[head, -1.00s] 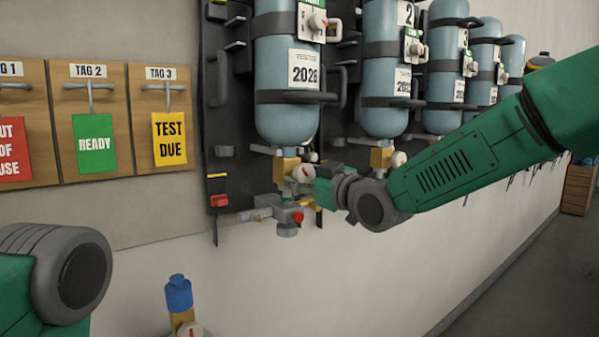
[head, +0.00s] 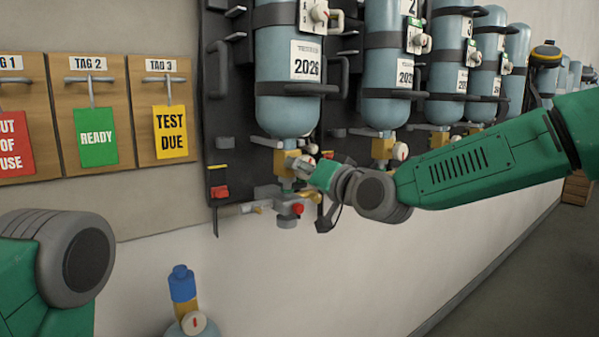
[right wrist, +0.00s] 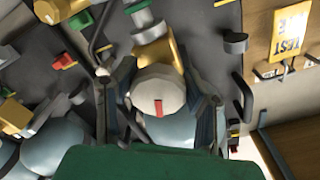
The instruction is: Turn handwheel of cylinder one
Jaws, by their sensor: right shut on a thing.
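Cylinder one (head: 287,97) is the nearest blue-grey bottle, upright on the dark wall panel with a 2026 label. Its brass valve (head: 286,162) sits below it, and the valve also shows in the right wrist view (right wrist: 156,55). The white handwheel (right wrist: 158,92) with a red mark lies between the two fingers of my right gripper (right wrist: 160,105), which is shut on it. In the head view my right gripper (head: 310,168) reaches the valve from the right and hides part of the handwheel. Of my left arm only a link shows; its gripper is out of view.
More cylinders (head: 386,70) stand in a row to the right, with similar valves. Tag boards with a READY tag (head: 96,137) and a TEST DUE tag (head: 170,132) hang at left. A blue-capped bottle (head: 182,285) stands below. A fitting with a red knob (head: 296,209) hangs under the valve.

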